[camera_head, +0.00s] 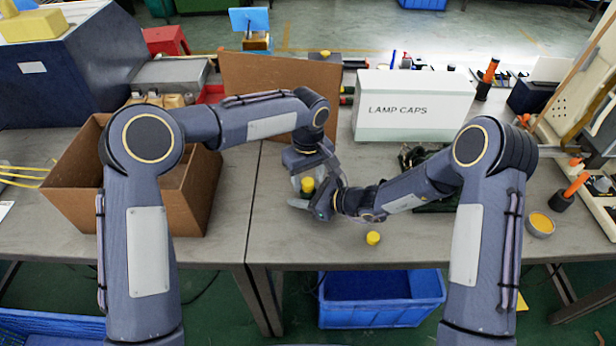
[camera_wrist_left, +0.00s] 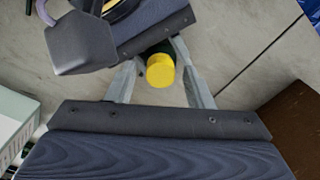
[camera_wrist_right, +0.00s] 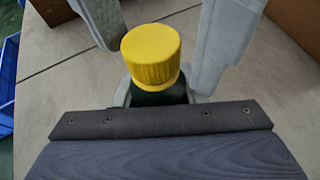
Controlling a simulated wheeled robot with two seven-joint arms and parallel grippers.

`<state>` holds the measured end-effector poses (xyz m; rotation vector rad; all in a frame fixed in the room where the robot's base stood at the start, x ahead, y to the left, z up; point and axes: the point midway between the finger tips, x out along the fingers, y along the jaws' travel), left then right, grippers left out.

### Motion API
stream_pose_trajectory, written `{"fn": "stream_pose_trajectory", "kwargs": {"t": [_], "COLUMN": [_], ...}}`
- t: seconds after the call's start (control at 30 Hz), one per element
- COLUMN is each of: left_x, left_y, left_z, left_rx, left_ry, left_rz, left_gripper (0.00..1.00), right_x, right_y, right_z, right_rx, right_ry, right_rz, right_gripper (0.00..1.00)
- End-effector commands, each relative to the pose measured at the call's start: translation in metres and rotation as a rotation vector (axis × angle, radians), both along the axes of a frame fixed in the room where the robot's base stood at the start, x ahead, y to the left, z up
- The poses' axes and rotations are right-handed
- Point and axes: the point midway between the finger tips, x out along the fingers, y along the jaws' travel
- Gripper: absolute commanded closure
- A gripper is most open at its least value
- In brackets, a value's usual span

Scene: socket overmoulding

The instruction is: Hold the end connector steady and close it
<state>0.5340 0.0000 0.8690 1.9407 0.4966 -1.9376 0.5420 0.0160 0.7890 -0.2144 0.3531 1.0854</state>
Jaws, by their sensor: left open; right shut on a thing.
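The end connector has a yellow ribbed cap (camera_wrist_right: 152,55) on a dark green body (camera_wrist_right: 160,94). It stands upright over the table, and the cap also shows in the head view (camera_head: 308,184) and the left wrist view (camera_wrist_left: 160,71). My right gripper (camera_wrist_right: 156,98) is shut on the dark body below the cap; its fingers are partly hidden. My left gripper (camera_wrist_left: 160,66) is open, its pale fingers on either side of the cap, with gaps visible. A second yellow cap (camera_head: 373,238) lies near the table's front edge.
A brown open box (camera_head: 200,205) stands left of the grippers, and a brown panel (camera_head: 275,85) behind. A white LAMP CAPS box (camera_head: 413,105) is at the back. A round yellow-filled tin (camera_head: 540,224) sits right. A blue bin (camera_head: 380,297) is below the table.

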Motion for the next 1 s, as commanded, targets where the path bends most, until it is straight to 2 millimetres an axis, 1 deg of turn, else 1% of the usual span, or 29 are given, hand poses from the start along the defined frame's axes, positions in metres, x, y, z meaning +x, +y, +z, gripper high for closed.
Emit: {"fn": "stream_pose_trajectory", "kwargs": {"t": [0.17, 0.27, 0.4, 0.5, 0.73, 0.77, 0.87, 1.0], "left_x": [0.000, 0.001, 0.001, 0.000, 0.000, 0.000, 0.000, 0.000], "left_y": [0.000, 0.000, 0.000, 0.000, 0.000, 0.000, 0.000, -0.001], "left_z": [0.005, 0.016, 0.036, 0.045, 0.045, 0.045, 0.051, 0.069], "left_rx": [0.000, 0.000, 0.000, -0.001, 0.000, 0.000, -0.001, -0.003], "left_ry": [-0.001, -0.004, -0.004, -0.002, 0.000, 0.000, 0.000, 0.001], "left_rz": [0.000, 0.000, 0.001, 0.001, 0.000, 0.001, 0.043, 0.187], "left_gripper": [0.53, 0.53, 0.53, 0.53, 0.53, 0.56, 0.56, 0.56], "right_x": [0.000, 0.000, 0.000, 0.000, 0.000, 0.000, 0.000, 0.000], "right_y": [0.000, 0.000, 0.000, 0.000, 0.000, 0.000, 0.000, 0.000], "right_z": [0.000, 0.000, 0.000, 0.000, 0.000, 0.000, 0.000, 0.000], "right_rx": [0.000, 0.000, 0.000, 0.000, 0.000, 0.000, 0.000, 0.000], "right_ry": [0.000, 0.000, 0.000, 0.000, 0.000, 0.000, 0.000, 0.000], "right_rz": [0.000, 0.000, 0.000, 0.000, 0.000, 0.000, 0.000, 0.000], "right_gripper": [1.00, 1.00, 1.00, 1.00, 1.00, 1.00, 1.00, 1.00]}}
